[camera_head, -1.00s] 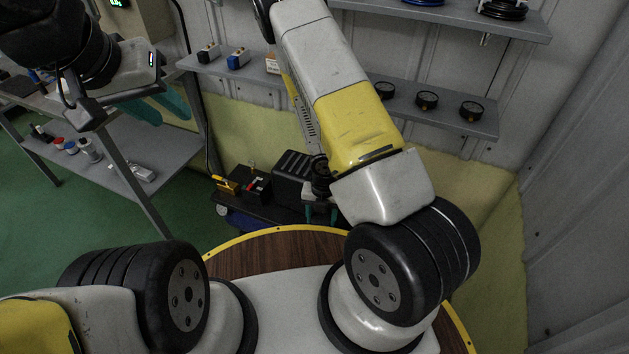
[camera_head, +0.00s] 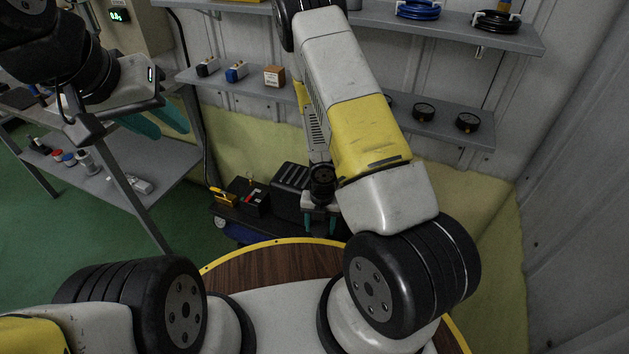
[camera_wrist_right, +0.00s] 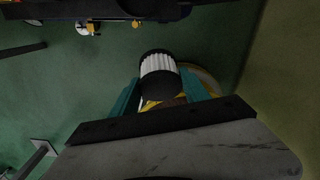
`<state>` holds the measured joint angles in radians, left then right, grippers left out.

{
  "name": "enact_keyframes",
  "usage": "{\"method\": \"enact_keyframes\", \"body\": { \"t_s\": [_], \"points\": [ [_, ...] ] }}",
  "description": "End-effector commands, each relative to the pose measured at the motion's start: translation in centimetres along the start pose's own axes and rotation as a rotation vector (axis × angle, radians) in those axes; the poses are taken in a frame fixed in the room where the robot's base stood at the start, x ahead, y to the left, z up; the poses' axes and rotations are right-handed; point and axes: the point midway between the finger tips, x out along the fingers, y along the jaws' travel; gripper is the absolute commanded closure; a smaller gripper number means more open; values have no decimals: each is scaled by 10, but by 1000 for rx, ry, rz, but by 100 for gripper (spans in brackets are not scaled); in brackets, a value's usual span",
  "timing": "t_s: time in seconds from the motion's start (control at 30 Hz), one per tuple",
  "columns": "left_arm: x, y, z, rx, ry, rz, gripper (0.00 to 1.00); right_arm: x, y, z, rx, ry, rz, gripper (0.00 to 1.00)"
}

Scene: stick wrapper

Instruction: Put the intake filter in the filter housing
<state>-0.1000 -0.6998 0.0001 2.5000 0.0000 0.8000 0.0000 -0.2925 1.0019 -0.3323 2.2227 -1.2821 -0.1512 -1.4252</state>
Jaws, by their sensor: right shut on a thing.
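My right gripper (camera_wrist_right: 170,95) is shut on the intake filter (camera_wrist_right: 158,65), a white pleated cylinder with black end caps, in the right wrist view. The filter sticks out beyond the teal fingers. In the head view the right gripper (camera_head: 320,212) hangs beside the black ribbed box on the low cart; the filter cannot be made out there. My left gripper (camera_head: 155,120) is at the upper left, its teal fingers apart with nothing seen between them. I cannot pick out the filter housing with certainty in either view.
A low dark cart (camera_head: 245,222) carries a black ribbed box (camera_head: 290,178), a yellow tool (camera_head: 222,197) and a black case (camera_head: 250,198). Wall shelves (camera_head: 440,120) hold gauges and small boxes. A grey two-level table (camera_head: 150,180) stands at left. Green floor is free between table and cart.

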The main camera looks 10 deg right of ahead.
Motion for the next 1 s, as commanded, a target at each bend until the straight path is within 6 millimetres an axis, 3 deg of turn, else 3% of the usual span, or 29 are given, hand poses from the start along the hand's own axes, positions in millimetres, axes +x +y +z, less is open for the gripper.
{"method": "enact_keyframes", "body": {
  "t_s": [0.07, 0.37, 0.67, 0.93, 1.0],
  "points": [
    [0, 0, 0, 0, 0, 0, 66, -1, 0, 16, 8, -13, 6, 93],
    [0, 0, 0, 0, 0, 0, 66, 1, 0, 40, 9, -9, 4, 93],
    [0, 0, 0, 0, 0, 0, 66, 7, 4, 93, 5, -9, 2, 93],
    [0, 0, 0, 0, 0, 0, 66, 9, 5, 122, 7, -9, 2, 93],
    [0, 0, 0, 0, 0, 0, 66, 24, 5, 117, 0, -4, -1, 93]
  ]
}}
